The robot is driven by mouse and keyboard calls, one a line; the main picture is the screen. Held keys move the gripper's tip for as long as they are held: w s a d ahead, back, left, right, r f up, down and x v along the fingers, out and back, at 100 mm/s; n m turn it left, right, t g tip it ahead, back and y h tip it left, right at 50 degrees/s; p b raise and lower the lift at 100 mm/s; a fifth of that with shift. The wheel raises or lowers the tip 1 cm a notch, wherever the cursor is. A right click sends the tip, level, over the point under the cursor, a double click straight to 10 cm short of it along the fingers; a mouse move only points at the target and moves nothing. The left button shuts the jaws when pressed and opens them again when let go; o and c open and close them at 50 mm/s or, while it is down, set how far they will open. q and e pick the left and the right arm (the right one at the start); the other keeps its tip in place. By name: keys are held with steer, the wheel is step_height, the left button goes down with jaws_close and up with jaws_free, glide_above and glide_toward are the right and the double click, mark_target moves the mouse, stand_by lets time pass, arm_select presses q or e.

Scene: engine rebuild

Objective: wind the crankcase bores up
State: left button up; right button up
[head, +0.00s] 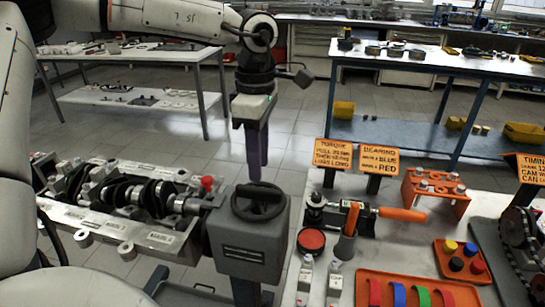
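The crankcase (150,233) is held at the left with its open side up, and the crankshaft (140,192) lies in it. It meets a grey gearbox (251,245) with a dark round handwheel (258,201) on top. A red knob (207,183) shows at the crankcase end by the gearbox. My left gripper (258,176) points straight down above the handwheel, its fingertips close over the far part of the rim. The fingers overlap from here, so their gap and any contact with the wheel are unclear. The bores are not visible. My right gripper is out of view.
A bench at the right holds orange signs (367,158), an orange stand (436,190), a torque wrench (402,214), a red-topped tin (311,241) and an orange tray (415,286) with coloured bearing pieces. Behind are a blue-legged table (395,72) and open floor.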

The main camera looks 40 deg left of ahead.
mark_target(258, 187)
arm_select(q)
steer(key=shift+s+f+b, duration=0.2)
steer(key=shift+f+b, duration=0.2)
steer(key=shift+f, duration=0.2)
steer(key=shift+s+f+b, duration=0.15)
steer(key=shift+f+b, duration=0.2)
steer(key=shift+f, duration=0.25)
step_height(258, 187, down, 3)
steer(key=shift+f+b, duration=0.15)
steer(key=shift+b, duration=0.75)
steer(key=shift+f, duration=0.4)
steer(key=shift+w+r, duration=0.1)
steer(key=shift+c, duration=1.3)
jaws_close()
steer(key=shift+n+b, duration=1.05)
steer(key=shift+n, duration=0.15)
steer(key=shift+n+b, duration=0.45)
steer(key=shift+n, duration=0.95)
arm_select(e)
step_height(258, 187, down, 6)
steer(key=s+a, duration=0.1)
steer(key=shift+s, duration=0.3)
